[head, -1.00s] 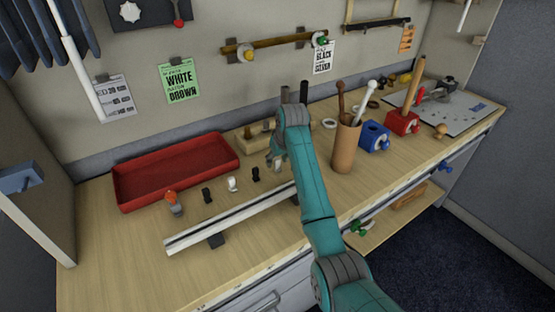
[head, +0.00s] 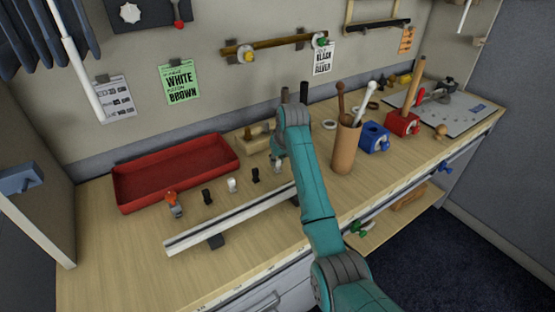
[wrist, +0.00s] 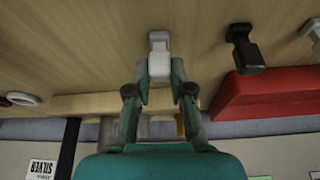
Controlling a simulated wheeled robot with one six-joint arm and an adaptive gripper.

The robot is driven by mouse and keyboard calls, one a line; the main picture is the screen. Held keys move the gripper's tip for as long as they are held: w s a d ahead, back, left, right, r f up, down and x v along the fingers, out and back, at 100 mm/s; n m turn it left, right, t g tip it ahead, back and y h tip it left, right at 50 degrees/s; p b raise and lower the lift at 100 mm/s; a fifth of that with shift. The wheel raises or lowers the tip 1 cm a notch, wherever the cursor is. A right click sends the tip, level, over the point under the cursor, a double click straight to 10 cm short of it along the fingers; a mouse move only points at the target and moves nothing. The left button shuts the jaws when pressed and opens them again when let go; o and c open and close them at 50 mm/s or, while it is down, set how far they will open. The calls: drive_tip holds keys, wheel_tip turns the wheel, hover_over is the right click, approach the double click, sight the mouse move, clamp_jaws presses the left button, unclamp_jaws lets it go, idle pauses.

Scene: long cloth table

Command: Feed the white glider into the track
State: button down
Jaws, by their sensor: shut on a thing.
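The white glider (wrist: 159,62) is between the two fingertips of my gripper (wrist: 159,82) in the wrist view. The gripper is shut on it, close over the wooden tabletop; I cannot tell whether the glider touches the wood. In the head view my gripper (head: 278,153) is behind the track, and my arm hides most of it. The track (head: 230,222) is a long pale rail with a dark slot, raised on dark supports. My arm covers its right end. Another white glider (head: 232,185) stands in the row to the left, also at the wrist view's edge (wrist: 314,30).
Black gliders (head: 255,175) (head: 207,196) and an orange-topped piece (head: 172,203) stand between the track and the red tray (head: 180,170). A wooden block (head: 252,142) lies behind my gripper. A brown cup (head: 346,147) with sticks and a blue box (head: 374,136) stand to the right.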

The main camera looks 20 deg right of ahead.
sight(278, 160)
idle(0.4)
drive_tip(key=shift+r, duration=3.5)
